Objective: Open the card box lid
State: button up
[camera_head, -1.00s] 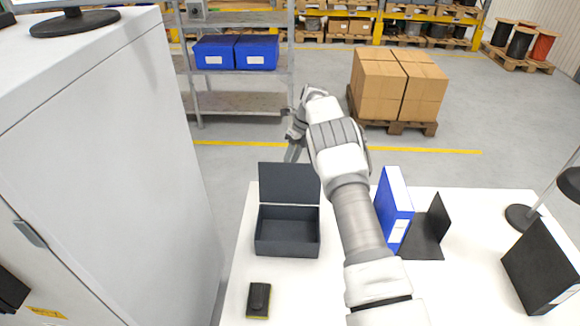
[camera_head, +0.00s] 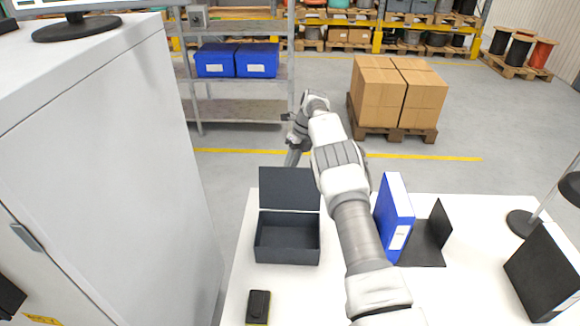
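The dark grey card box (camera_head: 287,251) stands on the white table, left of my arm. Its lid (camera_head: 289,188) stands up at the back edge, and the dark inside of the box shows. My gripper (camera_head: 293,157) is beyond the raised lid, past the table's far edge in this view, pointing down. It appears apart from the lid.
On the table (camera_head: 470,290), a black and yellow item (camera_head: 258,307) lies in front of the box. A blue binder (camera_head: 394,220) and black bookend (camera_head: 438,225) stand right of my arm. A black binder (camera_head: 545,270) and a lamp are farther right. A tall grey cabinet (camera_head: 110,160) is left.

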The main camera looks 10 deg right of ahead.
jog(key=o, duration=0.5)
jog(key=shift+d+f, duration=0.95)
jog(key=shift+c, duration=0.2)
jog(key=shift+o, duration=0.6)
jog(key=shift+a, duration=0.15)
jog(key=shift+s+a, duration=0.1)
jog(key=shift+a, duration=0.1)
jog(key=shift+r, duration=0.15)
jog(key=p+v, duration=1.1)
jog(key=v, duration=0.2)
jog(key=shift+w+a+r, duration=0.25)
jog(key=shift+s, duration=0.1)
